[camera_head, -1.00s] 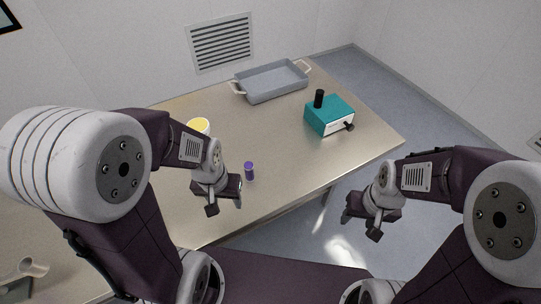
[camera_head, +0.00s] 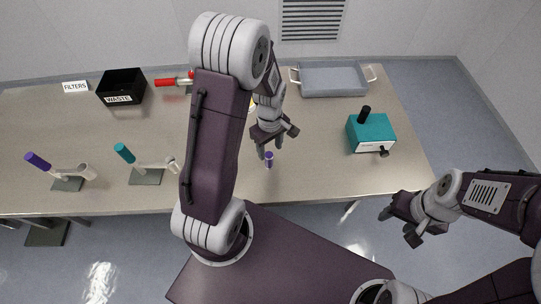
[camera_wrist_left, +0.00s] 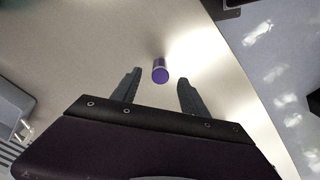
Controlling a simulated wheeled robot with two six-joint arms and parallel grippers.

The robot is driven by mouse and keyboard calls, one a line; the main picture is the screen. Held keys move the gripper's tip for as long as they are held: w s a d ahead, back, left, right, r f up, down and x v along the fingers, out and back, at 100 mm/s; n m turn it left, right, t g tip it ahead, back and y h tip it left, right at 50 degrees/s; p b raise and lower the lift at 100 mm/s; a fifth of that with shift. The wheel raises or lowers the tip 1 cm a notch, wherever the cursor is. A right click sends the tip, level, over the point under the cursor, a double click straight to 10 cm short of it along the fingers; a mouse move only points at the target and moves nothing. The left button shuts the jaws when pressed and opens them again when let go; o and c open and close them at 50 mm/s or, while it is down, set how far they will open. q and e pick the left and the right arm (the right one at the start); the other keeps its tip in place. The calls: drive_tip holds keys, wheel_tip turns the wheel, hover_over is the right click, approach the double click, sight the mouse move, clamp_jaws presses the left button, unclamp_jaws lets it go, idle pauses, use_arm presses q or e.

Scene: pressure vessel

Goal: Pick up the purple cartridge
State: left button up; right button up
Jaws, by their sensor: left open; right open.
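The purple cartridge (camera_head: 269,160) is a small cylinder standing on the table, near its front edge. It also shows in the left wrist view (camera_wrist_left: 160,71), just beyond the fingertips and roughly centred between them. My left gripper (camera_head: 270,149) is open and empty, close to the cartridge but apart from it. Its two dark fingers (camera_wrist_left: 158,85) point toward the cartridge in the wrist view. My right gripper (camera_head: 399,226) is open and empty, out past the table's front edge over the floor.
A teal box (camera_head: 371,133) with a black knob and a grey tray (camera_head: 333,80) stand to the right. A black waste bin (camera_head: 122,86), a filters label (camera_head: 75,87), a red-handled tool (camera_head: 174,81) and purple-handled (camera_head: 38,161) and teal-handled (camera_head: 124,153) tools on stands are at left.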

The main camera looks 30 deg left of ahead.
sight(269, 155)
use_arm(q)
drive_tip(key=shift+f, duration=0.3)
wheel_tip(269, 155, down, 3)
drive_tip(key=shift+s+r, duration=0.15)
drive_tip(key=shift+r, duration=0.05)
drive_tip(key=shift+a+f, duration=0.15)
drive_tip(key=shift+f, duration=0.3)
wheel_tip(269, 155, down, 4)
drive_tip(key=shift+f+p, duration=0.25)
drive_tip(key=shift+p, duration=0.65)
drive_tip(key=shift+w+f, duration=0.2)
drive_tip(key=shift+f, duration=0.1)
clamp_jaws()
